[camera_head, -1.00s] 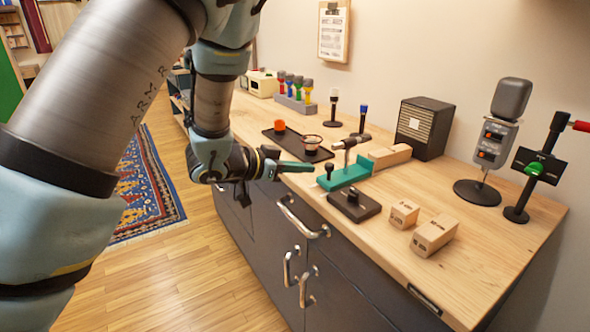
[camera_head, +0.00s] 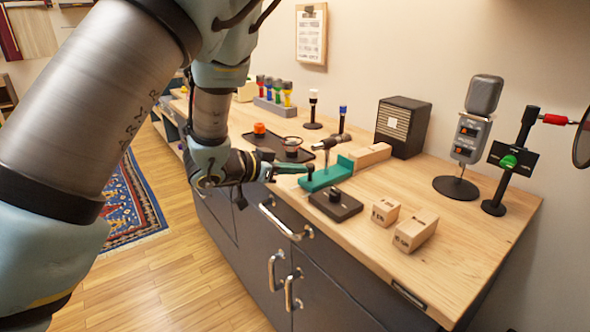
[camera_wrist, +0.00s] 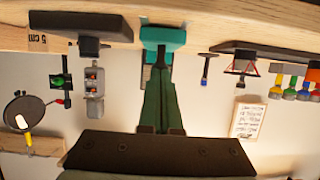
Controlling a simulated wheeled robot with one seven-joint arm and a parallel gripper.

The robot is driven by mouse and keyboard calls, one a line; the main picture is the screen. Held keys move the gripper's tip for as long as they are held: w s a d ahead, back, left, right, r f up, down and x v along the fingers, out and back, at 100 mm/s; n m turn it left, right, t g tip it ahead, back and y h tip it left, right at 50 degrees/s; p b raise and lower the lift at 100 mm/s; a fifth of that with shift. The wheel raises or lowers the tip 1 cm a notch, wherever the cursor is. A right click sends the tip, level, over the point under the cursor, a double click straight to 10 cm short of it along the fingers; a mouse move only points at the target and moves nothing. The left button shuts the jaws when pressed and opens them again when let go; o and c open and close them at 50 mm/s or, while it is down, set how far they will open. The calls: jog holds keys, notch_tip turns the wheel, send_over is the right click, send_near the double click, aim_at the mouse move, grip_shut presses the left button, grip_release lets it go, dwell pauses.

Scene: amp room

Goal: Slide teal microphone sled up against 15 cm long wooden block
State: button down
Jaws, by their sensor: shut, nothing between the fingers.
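The teal microphone sled (camera_head: 326,179) lies on the wooden worktop near its front edge, with a dark knob at its near left end and a raised plate at its far end. A microphone (camera_head: 328,144) stands above it. The long wooden block (camera_head: 370,156) lies just beyond the sled's raised plate. I cannot tell whether they touch. My gripper (camera_head: 303,168) is shut and empty, its green fingertips at the knob end of the sled. Contact there is unclear. In the wrist view, the shut fingers (camera_wrist: 163,98) point at the teal sled (camera_wrist: 163,36).
A dark base with a knob (camera_head: 335,204) sits in front of the sled. Two shorter wooden blocks, the smaller (camera_head: 385,211) and the larger (camera_head: 415,233), lie to its right. A dark tray (camera_head: 272,146) with cups is behind. A speaker box (camera_head: 403,127) stands behind the long block.

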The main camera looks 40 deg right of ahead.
aim_at(312, 164)
jog(key=shift+s+d+p, duration=0.15)
jog(key=shift+d+p, duration=0.15)
jog(key=shift+d, duration=2.25)
jog(key=shift+s+d+r, duration=0.1)
jog(key=shift+d+r, duration=0.1)
jog(key=shift+d, duration=0.15)
jog(key=shift+s+d, duration=0.15)
jog(key=shift+s, duration=0.05)
jog(key=shift+w+f+p+v, duration=0.15)
jog(key=shift+p+v, duration=0.1)
jog(key=shift+v, duration=0.95)
jog(key=shift+f+p+v, duration=0.15)
jog(key=shift+p+v, duration=0.05)
jog(key=shift+v, duration=1)
jog(key=shift+w+f+p+v, duration=0.1)
jog(key=shift+p+v, duration=0.15)
jog(key=shift+v, duration=0.95)
